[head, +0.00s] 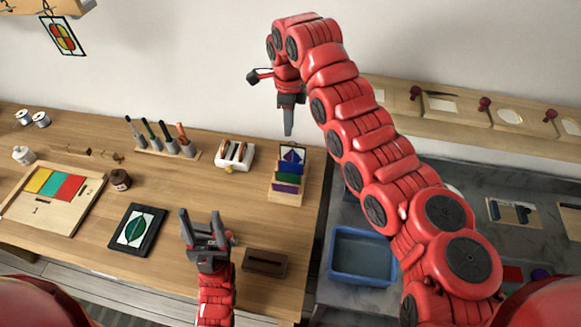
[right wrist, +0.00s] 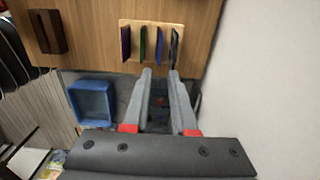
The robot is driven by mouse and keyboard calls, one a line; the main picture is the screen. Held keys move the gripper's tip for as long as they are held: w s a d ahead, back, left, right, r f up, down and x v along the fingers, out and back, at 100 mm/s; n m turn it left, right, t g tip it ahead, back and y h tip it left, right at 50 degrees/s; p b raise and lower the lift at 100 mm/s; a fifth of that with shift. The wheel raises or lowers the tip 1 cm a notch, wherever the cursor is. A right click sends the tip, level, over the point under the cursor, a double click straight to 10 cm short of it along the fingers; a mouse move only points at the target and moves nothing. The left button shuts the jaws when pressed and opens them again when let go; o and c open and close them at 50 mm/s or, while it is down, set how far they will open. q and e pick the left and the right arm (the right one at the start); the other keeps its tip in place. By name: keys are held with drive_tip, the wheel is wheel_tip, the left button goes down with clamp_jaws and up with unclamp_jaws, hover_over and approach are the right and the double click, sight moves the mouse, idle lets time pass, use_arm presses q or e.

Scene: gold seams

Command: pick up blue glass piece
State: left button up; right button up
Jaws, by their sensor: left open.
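The blue glass piece (head: 290,165) stands upright in a small wooden rack (head: 285,198), between a green piece (head: 288,173) and a patterned panel (head: 292,153). In the right wrist view the blue piece (right wrist: 159,46) shows edge-on, just beyond my fingertips. My right gripper (head: 288,132) hangs above and behind the rack, apart from it. In the right wrist view my right gripper (right wrist: 160,73) has its fingers apart with nothing between them. My left gripper (head: 201,214) is open and empty, left of the rack and nearer to me.
A purple piece (head: 286,188) stands at the rack's front. A dark slotted block (head: 265,262) lies near the table's front edge. A blue bin (head: 362,256) stands right of the table. A white rack (head: 235,155), a tool stand (head: 168,151) and a framed leaf panel (head: 137,230) lie left.

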hover_over(291, 163)
drive_tip(key=f, duration=1)
drive_tip(key=shift+w+a+f, duration=0.1)
drive_tip(key=shift+a, duration=0.15)
drive_tip(key=shift+w+f+p, duration=0.1)
drive_tip(key=shift+f+p, duration=0.6)
drive_tip(key=shift+f, duration=0.1)
drive_tip(key=f+p, duration=0.1)
drive_tip(key=f, duration=0.1)
drive_tip(key=f+p, duration=0.1)
drive_tip(key=f, duration=0.1)
drive_tip(key=shift+s+d+f+p, duration=0.1)
drive_tip(key=shift+s+d+p, duration=0.1)
drive_tip(key=shift+p, duration=0.2)
drive_tip(key=shift+f, duration=0.7)
drive_tip(key=shift+c, duration=0.2)
clamp_jaws()
